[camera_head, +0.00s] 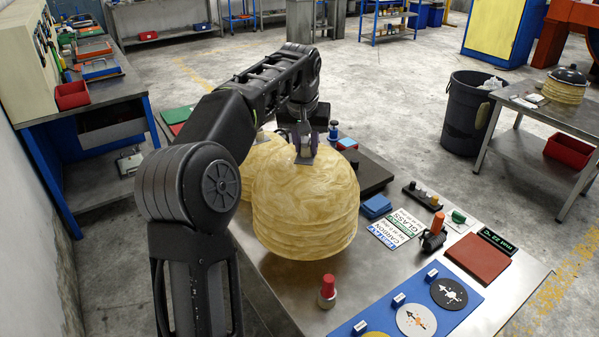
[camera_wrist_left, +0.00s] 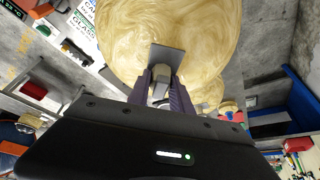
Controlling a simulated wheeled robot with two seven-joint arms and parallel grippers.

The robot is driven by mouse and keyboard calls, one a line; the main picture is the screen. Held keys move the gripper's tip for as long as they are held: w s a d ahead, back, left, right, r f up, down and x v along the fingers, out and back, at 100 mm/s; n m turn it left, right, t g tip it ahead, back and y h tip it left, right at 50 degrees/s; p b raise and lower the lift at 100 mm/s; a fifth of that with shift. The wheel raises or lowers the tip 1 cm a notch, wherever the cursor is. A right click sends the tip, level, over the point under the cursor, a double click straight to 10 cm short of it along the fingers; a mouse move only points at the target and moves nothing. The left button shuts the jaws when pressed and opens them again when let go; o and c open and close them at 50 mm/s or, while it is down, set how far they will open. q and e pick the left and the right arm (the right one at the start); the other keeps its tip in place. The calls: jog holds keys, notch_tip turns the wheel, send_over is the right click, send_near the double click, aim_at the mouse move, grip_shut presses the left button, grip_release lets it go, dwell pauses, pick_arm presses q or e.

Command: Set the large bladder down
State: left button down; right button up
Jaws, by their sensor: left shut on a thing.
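The large bladder (camera_head: 306,205) is a pale yellow, ribbed, dome-shaped body, upright at the left part of the steel table (camera_head: 300,290). A small grey metal tab (camera_wrist_left: 167,57) stands at its top. My left gripper (camera_head: 306,148) points down from above and is shut on that tab; its fingers (camera_wrist_left: 161,88) also show in the left wrist view. I cannot tell whether the bladder's underside touches the table or hangs just above it. A second pale yellow bladder (camera_head: 250,165) is partly hidden behind it and my arm. My right gripper is not in view.
A red-capped bottle (camera_head: 327,291) stands just in front of the bladder. A blue board with discs (camera_head: 417,316), a dark red pad (camera_head: 478,258), an orange-handled tool (camera_head: 434,232) and printed cards (camera_head: 397,228) lie to the right. A dark block (camera_head: 370,174) is behind.

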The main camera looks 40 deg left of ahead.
aim_at(306, 157)
pick_arm(q)
notch_tip(306, 157, down, 5)
dwell(0.3)
jog(key=shift+f+p, duration=0.3)
jog(key=shift+f, duration=1.6)
jog(key=shift+f, duration=0.2)
jog(key=c, duration=1.1)
grip_release()
jog(key=shift+c, duration=0.2)
jog(key=b+v, duration=0.1)
jog(key=v, duration=1.1)
jog(key=shift+r, duration=0.2)
